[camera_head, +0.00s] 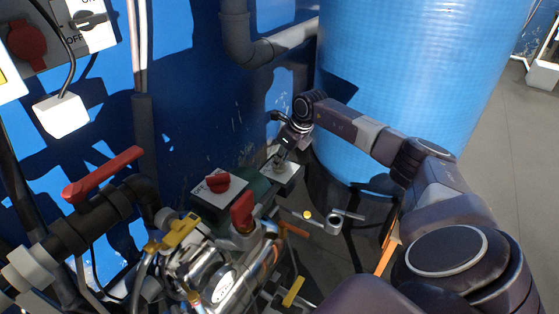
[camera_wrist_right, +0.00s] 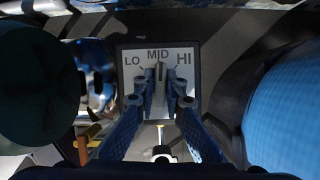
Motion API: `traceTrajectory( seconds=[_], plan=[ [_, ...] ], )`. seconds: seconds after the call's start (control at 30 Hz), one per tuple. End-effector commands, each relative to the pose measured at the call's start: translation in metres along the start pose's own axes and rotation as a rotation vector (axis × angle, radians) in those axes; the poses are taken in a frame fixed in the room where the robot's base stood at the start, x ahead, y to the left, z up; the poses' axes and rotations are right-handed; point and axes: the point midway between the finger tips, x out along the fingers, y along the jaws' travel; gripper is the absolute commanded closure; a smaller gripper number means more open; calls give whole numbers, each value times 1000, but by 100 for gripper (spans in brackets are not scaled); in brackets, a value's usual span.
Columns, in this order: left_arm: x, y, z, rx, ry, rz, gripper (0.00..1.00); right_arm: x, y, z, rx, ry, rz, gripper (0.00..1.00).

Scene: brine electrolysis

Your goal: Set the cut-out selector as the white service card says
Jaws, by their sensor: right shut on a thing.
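The cut-out selector has a pale plate (camera_wrist_right: 132,82) marked LO, MID and HI in the right wrist view. Its knob (camera_wrist_right: 159,72) sits between my fingertips and appears to point up at MID. My right gripper (camera_wrist_right: 160,92) is shut on this knob. In the head view the right gripper (camera_head: 281,157) reaches down to the selector's plate (camera_head: 290,174), beside the blue tank; the plate's lettering is too small to read there. I cannot make out a white service card for certain. My left gripper is not in view.
The large blue tank (camera_head: 410,70) stands close behind my right arm. A red knob (camera_head: 218,182) on another white plate and a red valve handle (camera_head: 242,212) are left of the selector. Pipes with a long red lever (camera_head: 103,174) fill the left side.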

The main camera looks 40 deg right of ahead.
Motion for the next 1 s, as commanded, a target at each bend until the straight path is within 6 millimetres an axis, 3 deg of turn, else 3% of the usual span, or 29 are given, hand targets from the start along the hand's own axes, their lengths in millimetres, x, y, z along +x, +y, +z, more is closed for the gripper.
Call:
traceTrajectory(
  seconds=[0.73, 0.77, 0.8, 0.9, 1.0],
  plan=[
    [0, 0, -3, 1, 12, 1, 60, 0, 0, 0, -87, 2, 34, 100],
    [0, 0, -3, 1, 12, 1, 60, 0, -1, 0, -87, 2, 34, 87],
    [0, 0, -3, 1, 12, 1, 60, 0, 0, 0, -86, 2, 34, 82],
    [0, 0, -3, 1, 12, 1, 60, 0, 0, 0, -86, 2, 34, 72],
    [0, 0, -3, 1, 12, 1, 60, 0, 0, 0, -86, 1, 35, 72]
  ],
)
